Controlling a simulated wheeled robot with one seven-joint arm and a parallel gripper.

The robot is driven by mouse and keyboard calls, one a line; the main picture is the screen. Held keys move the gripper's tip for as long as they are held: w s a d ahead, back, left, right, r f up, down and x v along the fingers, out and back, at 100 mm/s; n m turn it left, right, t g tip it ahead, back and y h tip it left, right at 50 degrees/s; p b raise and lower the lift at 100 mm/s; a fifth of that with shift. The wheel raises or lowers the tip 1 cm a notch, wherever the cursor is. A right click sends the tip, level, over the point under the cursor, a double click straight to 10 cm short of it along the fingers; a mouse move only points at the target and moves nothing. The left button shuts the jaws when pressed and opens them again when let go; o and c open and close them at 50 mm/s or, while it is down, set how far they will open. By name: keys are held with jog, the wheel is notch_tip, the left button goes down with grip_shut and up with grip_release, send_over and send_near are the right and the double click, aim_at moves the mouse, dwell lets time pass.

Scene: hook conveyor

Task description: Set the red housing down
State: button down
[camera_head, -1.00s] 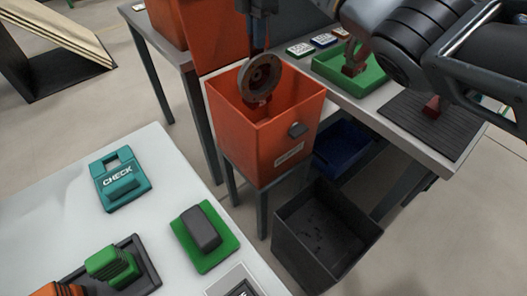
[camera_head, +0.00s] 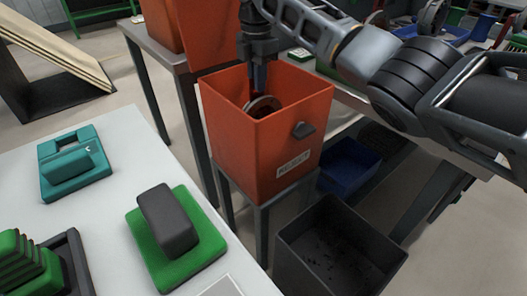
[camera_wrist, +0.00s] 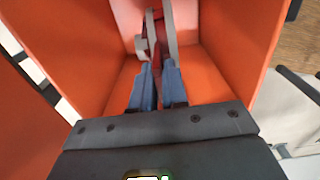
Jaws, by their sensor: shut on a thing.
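My gripper (camera_head: 260,84) points down into the orange bin (camera_head: 262,150) labelled REJECT. It is shut on the red housing (camera_head: 263,107), which has a grey round flange and hangs inside the bin, below the rim. The bin's front wall hides the housing's lower part in the head view. In the wrist view, the blue fingertips (camera_wrist: 157,78) grip the red housing (camera_wrist: 158,42), with orange walls around it. I cannot tell whether the housing touches the bin floor.
The bin stands on a grey stand. A black open crate (camera_head: 335,250) and a blue bin (camera_head: 348,165) are on the right, lower down. A white table (camera_head: 105,215) at left holds a teal block (camera_head: 75,165) and a green tray with a dark block (camera_head: 172,235).

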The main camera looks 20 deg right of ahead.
aim_at(258, 113)
jog(key=shift+f+b, duration=0.85)
jog(key=shift+f, duration=4.05)
jog(key=shift+f, duration=0.1)
jog(key=c, duration=1.1)
grip_release()
jog(key=shift+f, duration=0.15)
jog(key=shift+c, duration=0.2)
notch_tip(258, 113, up, 12)
jog(key=shift+r+p, duration=0.15)
jog(key=shift+p, duration=0.9)
